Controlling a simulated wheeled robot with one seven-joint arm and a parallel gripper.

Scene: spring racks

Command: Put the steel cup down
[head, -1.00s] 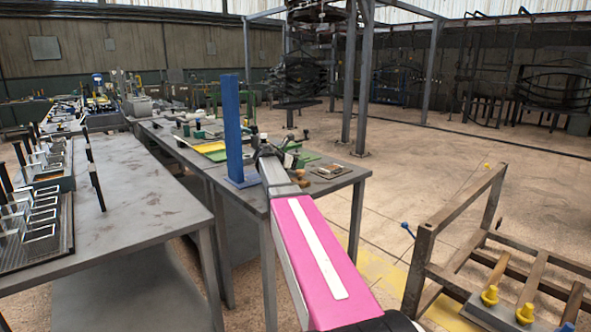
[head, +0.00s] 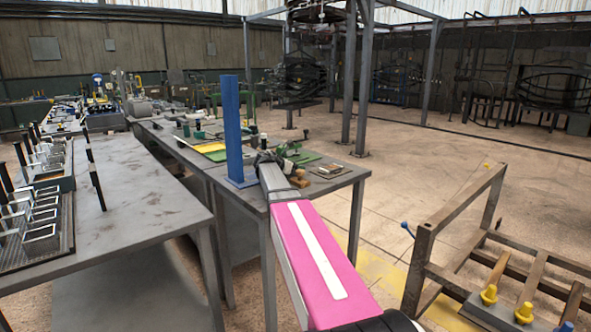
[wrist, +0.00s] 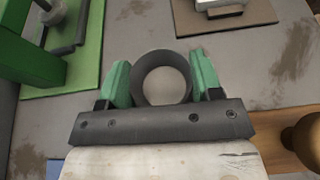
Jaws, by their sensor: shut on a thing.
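The steel cup (wrist: 163,70) shows in the wrist view as a dark round rim seen from above, with a pale grey inside. My gripper (wrist: 163,84) is shut on it, with one green finger pad on each side. Grey table top surrounds the cup in this view; whether its base touches the table cannot be told. In the head view my gripper (head: 269,158) is over the far table (head: 330,183), just right of a blue upright post (head: 231,130). The cup cannot be made out there behind my arm.
In the wrist view, a green board (wrist: 62,62) with a fixture is at the left, a brown board (wrist: 222,17) at the top, and a wooden piece with a round knob (wrist: 303,142) at the right. Bare table lies between them. A rusty frame (head: 425,262) stands at the right.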

